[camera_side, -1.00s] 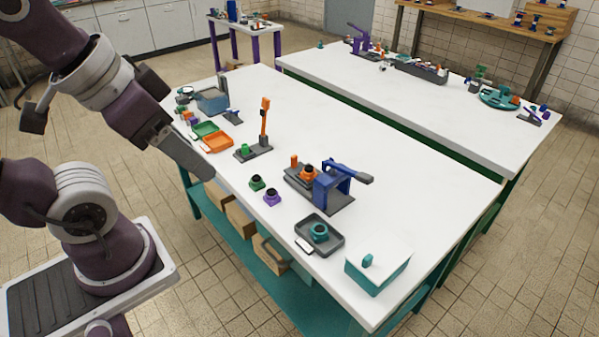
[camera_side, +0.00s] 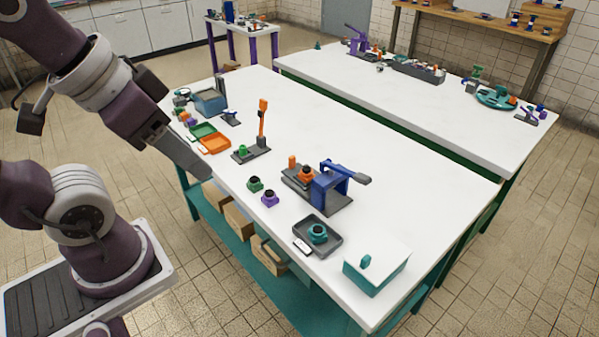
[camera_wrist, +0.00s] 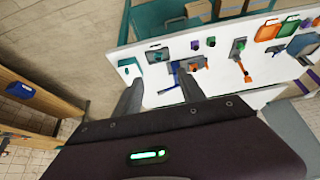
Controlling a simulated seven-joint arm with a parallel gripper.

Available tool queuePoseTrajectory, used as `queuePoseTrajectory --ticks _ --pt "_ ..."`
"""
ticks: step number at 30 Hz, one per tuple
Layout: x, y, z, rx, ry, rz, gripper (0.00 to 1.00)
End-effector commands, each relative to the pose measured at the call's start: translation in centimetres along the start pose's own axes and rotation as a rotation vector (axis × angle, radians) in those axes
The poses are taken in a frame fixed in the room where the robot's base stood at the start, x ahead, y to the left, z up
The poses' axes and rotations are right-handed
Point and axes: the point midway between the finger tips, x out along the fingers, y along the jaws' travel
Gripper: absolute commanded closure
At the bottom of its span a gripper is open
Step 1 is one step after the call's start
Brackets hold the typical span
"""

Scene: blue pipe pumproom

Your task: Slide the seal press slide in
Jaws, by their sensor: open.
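The seal press is a blue frame (camera_side: 328,188) with a blue lever on a dark base, near the middle of the white table. Its slide has an orange upright knob (camera_side: 292,161) and carries an orange fitting with a dark top (camera_side: 306,175). The slide sits at the left of the frame, with the orange fitting outside it. In the wrist view, the orange fitting (camera_wrist: 196,63) is small and far off. My gripper (camera_side: 205,175) is above the table's left edge, well left of the press. In the wrist view its fingers (camera_wrist: 158,92) are apart, with nothing between them.
Green (camera_side: 255,183) and purple (camera_side: 270,197) fittings stand left of the press. A dark tray (camera_side: 334,245) with a teal fitting and a teal box (camera_side: 376,270) lie in front. An orange-handled stand (camera_side: 262,125) is farther back. The table's right part is clear.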

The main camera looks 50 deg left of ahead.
Motion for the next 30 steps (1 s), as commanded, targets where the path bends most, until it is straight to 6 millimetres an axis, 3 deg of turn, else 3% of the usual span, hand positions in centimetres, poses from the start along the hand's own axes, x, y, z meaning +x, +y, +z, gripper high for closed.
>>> queuePoseTrajectory --ticks 2,4,8,11,14,15,18,21,24,30 --pt "0.0 -0.1 -1.6 -0.009 -0.021 0.008 0.65" --pt "0.4 -0.5 -4.6 -0.024 -0.06 0.023 0.65" --pt "3.7 -2.9 -12.6 -0.061 -0.153 0.047 0.65" --pt "8.7 -6.2 -17.9 -0.086 -0.224 0.048 0.65" --pt "15.6 -10.5 -21.6 -0.096 -0.296 0.034 0.65" --pt "18.7 -12.3 -22.4 -0.092 -0.326 0.027 0.65" --pt "26.3 -16.3 -22.8 -0.07 -0.395 0.011 0.65" --pt "32.1 -19.2 -21.8 -0.038 -0.447 0.001 0.65" --pt "35.6 -20.7 -20.7 -0.012 -0.479 -0.001 0.65" --pt "38.6 -21.2 -19.2 0.0 -0.494 0.0 0.65"
